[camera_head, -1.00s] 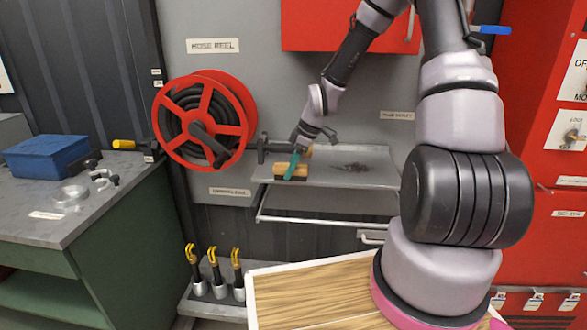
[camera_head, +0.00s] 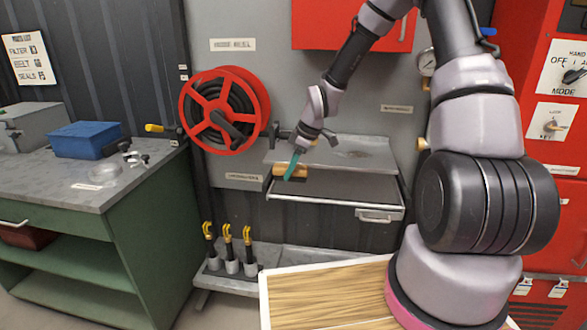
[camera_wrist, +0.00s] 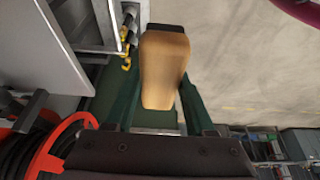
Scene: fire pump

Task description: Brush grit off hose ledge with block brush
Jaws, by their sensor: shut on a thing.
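The hose ledge (camera_head: 375,165) is a grey metal shelf on the wall, below and to the right of the hose reel. A dark patch of grit (camera_head: 352,154) lies near its middle. My gripper (camera_head: 294,165) is shut on the block brush (camera_head: 290,172), at the ledge's front left corner. In the wrist view the brush's wooden body (camera_wrist: 163,70) sits between the green fingers, with its dark end at the top. I cannot tell whether the brush touches the ledge.
A shallow drawer or tray (camera_head: 335,207) sticks out below the ledge. The red hose reel (camera_head: 222,110) is at the upper left. Several yellow-topped nozzles (camera_head: 228,245) stand low in front. A green workbench (camera_head: 90,235) with a blue bin (camera_head: 85,140) is at the left.

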